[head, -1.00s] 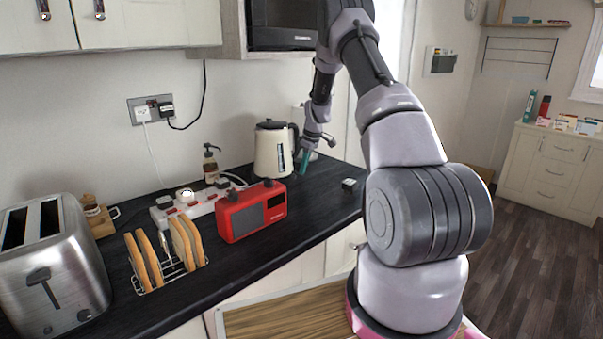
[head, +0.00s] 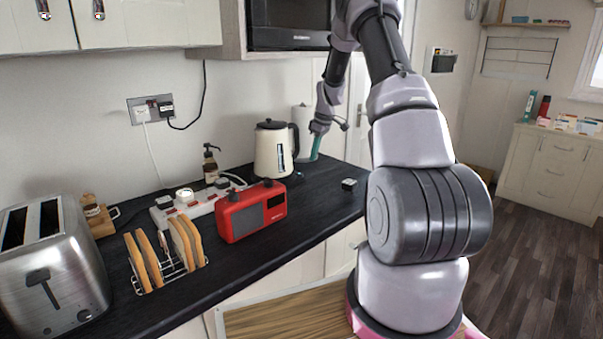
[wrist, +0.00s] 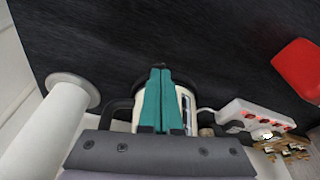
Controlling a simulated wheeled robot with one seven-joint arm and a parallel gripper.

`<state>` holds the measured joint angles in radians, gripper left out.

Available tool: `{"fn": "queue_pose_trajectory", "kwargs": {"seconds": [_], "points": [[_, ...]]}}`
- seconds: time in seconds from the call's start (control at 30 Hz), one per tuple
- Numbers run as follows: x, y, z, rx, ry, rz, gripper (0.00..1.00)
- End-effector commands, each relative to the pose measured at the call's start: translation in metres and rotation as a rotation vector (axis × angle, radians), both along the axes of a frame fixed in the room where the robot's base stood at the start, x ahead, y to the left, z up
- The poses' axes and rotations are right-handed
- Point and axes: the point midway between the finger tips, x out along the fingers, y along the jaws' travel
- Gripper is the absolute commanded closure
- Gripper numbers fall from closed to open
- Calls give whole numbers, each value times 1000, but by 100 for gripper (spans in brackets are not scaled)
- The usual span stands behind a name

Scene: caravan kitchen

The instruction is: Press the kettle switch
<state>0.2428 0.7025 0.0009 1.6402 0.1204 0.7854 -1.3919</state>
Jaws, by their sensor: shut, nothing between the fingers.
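The cream kettle (head: 272,152) with a black lid and black handle (head: 294,139) stands upright on the dark counter. In the wrist view its cream body (wrist: 184,100) shows behind my fingers. A small dark piece (head: 298,175) at the right foot of the kettle may be the switch; I cannot tell. My gripper (head: 315,152), with teal fingers, is just right of the kettle's handle, pointing down and apparently apart from it. In the wrist view my gripper (wrist: 159,72) is shut and empty, and its fingers hide the middle of the kettle.
A white paper roll (head: 302,120) stands behind my gripper; it also shows in the wrist view (wrist: 45,125). A red radio (head: 250,212), a power strip (head: 200,204) and a soap bottle (head: 211,165) are left of the kettle. A small dark box (head: 349,184) lies at the right.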

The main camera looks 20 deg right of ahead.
Motion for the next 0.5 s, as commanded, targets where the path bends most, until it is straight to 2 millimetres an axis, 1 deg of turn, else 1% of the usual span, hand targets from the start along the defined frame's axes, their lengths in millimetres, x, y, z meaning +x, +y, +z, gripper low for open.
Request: {"fn": "queue_pose_trajectory", "kwargs": {"seconds": [0.03, 0.1, 0.2, 0.33, 0.5], "points": [[-2, -2, 11, 1, -2, -2, 100], [-4, -4, 24, 0, -3, -1, 100], [-7, -6, 37, 0, -1, -2, 100], [-9, -8, 46, 1, 1, 0, 100], [-10, -8, 49, 1, 2, 0, 100]]}}
